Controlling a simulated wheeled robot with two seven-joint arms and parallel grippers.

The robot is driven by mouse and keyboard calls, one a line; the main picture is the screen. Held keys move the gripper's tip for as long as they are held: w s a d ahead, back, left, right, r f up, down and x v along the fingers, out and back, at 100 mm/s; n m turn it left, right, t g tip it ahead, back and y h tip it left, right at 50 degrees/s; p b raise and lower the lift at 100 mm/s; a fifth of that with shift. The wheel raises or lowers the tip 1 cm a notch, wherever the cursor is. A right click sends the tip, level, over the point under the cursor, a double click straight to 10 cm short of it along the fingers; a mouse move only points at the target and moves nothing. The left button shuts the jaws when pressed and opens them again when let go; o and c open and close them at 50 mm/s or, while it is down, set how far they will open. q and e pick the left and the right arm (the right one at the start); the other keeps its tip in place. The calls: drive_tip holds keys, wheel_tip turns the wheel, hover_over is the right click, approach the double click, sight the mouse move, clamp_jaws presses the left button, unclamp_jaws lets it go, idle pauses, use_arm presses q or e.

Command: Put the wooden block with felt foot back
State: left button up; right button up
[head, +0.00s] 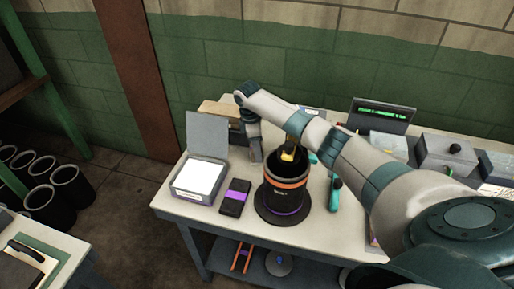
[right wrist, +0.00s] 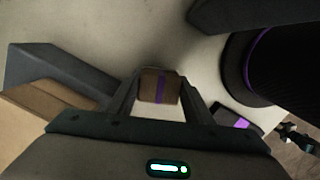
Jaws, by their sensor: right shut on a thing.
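A brown wooden block with a purple band (right wrist: 158,87) sits between the fingers of my right gripper (right wrist: 160,92) in the right wrist view. The gripper is shut on it, with pale table top behind it. No felt foot can be made out on the block. In the head view my right arm reaches in from the right, and its gripper (head: 256,157) points down over the back of the table, between the open white box and the black drum. The block cannot be made out there. My left gripper is not in view.
An open white box (head: 187,195) with a grey lid stands left on the table (head: 215,220). A dark flat case with a purple band (head: 235,198) lies beside a black drum with orange bands (head: 284,200). A brown carton (head: 217,108) stands behind. A teal tool (head: 335,195) lies right.

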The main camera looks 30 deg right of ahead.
drive_tip(key=shift+f, duration=0.1)
drive_tip(key=o, duration=0.9)
drive_tip(key=r+b, duration=0.1)
drive_tip(key=r, duration=0.3)
drive_tip(key=a+r+b, duration=0.1)
drive_tip(key=r, duration=0.7)
drive_tip(key=shift+w+a+r+b, duration=0.1)
drive_tip(key=shift+w+a+b, duration=0.05)
drive_tip(key=shift+w+b, duration=0.25)
